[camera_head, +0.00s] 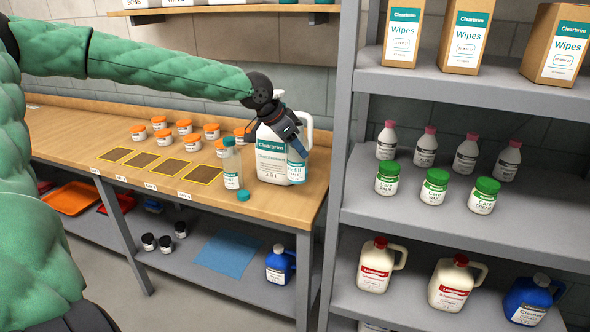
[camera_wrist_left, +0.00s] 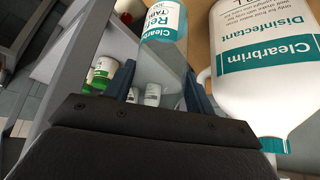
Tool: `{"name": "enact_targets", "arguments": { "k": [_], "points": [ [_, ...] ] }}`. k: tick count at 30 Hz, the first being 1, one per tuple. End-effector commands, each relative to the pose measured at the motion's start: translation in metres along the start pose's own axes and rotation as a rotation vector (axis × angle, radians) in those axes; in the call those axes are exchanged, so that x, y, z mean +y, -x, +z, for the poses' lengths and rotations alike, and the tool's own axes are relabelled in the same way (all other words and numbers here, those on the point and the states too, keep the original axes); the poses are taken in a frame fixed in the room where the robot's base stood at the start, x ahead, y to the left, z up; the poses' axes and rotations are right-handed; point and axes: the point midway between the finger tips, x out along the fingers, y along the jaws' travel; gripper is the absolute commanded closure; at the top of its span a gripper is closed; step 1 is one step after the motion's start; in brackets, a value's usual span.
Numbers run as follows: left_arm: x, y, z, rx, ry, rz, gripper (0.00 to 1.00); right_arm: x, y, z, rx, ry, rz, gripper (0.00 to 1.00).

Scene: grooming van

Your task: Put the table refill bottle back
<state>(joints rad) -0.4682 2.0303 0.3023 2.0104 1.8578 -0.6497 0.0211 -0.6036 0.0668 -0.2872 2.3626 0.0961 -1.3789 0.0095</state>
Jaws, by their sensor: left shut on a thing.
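The table refill bottle (camera_head: 296,168) is a small clear bottle with a teal and white label, at the right end of the wooden bench (camera_head: 290,207). My left gripper (camera_head: 294,148) is shut on it from above and hides its top. In the left wrist view the bottle (camera_wrist_left: 165,25) sits between the two fingers (camera_wrist_left: 160,88), its label partly reading "Re" and "TABLE". I cannot tell whether its base touches the bench. My right gripper is not in view.
A large white disinfectant jug (camera_head: 271,160) stands close beside the held bottle. A grey shelf unit (camera_head: 400,213) rises close on the right.

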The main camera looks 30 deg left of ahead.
Motion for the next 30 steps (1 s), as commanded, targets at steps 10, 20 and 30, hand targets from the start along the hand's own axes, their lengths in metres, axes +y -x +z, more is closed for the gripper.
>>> {"name": "enact_targets", "arguments": {
  "k": [10,20,30],
  "points": [
    [0.000,-0.034,0.021,-0.001,0.001,0.000,0.71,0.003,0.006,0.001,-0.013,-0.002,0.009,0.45],
    [0.000,-0.062,0.040,-0.003,0.000,0.000,0.71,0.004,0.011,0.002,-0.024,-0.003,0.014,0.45],
    [0.000,-0.067,0.043,0.000,0.001,0.000,0.71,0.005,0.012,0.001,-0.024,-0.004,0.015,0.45]
  ]
}}
